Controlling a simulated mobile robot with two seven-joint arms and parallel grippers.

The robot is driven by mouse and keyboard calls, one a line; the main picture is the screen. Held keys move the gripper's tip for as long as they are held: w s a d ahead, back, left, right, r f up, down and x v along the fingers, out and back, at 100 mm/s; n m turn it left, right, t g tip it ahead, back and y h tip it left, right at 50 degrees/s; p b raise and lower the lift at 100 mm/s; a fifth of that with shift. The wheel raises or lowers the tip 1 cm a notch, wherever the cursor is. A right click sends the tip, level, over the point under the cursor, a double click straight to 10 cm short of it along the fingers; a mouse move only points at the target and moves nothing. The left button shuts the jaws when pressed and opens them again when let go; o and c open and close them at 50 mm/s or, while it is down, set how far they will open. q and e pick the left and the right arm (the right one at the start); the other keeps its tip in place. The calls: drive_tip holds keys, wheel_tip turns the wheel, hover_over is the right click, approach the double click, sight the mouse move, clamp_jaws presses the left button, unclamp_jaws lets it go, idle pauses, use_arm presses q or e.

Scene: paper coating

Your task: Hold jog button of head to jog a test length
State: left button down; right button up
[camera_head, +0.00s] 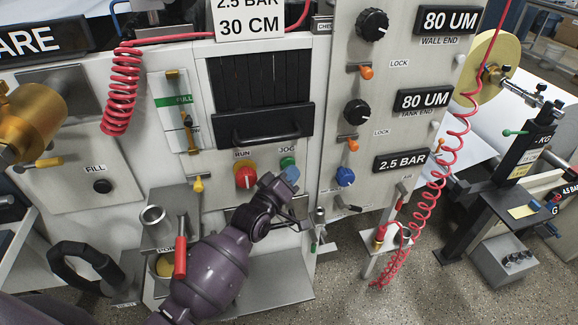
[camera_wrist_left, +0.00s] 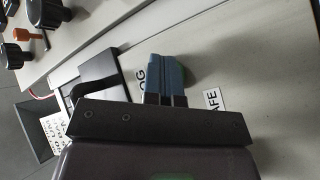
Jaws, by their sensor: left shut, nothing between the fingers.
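The green jog button (camera_head: 288,162) sits on the front of the machine's head, under its JOG label (camera_head: 287,149). My left gripper (camera_head: 291,174) has its blue fingers closed together just below and in front of the button, covering part of it. In the left wrist view the shut fingers (camera_wrist_left: 165,72) point at the panel beside the partly covered JOG label, and the button is mostly hidden behind them. I cannot tell whether the fingertips touch or press it. My right gripper is not in view.
A red run knob (camera_head: 245,177) is left of the jog button. A black handle (camera_head: 266,135) is above it. A panel with black knobs (camera_head: 358,113) and a blue knob (camera_head: 345,177) stands to the right, with a coiled red hose (camera_head: 437,190) beyond.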

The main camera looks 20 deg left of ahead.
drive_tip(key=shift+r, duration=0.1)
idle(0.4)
use_arm(q)
drive_tip(key=shift+s+d+p, duration=0.5)
drive_tip(key=shift+s, duration=0.25)
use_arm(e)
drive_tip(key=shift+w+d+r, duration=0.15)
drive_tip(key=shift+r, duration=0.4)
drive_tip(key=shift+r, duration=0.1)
use_arm(q)
drive_tip(key=s+d+p, duration=0.1)
drive_tip(key=s, duration=0.1)
drive_tip(key=s+d+p, duration=0.1)
drive_tip(key=s, duration=0.1)
drive_tip(key=shift+d, duration=0.4)
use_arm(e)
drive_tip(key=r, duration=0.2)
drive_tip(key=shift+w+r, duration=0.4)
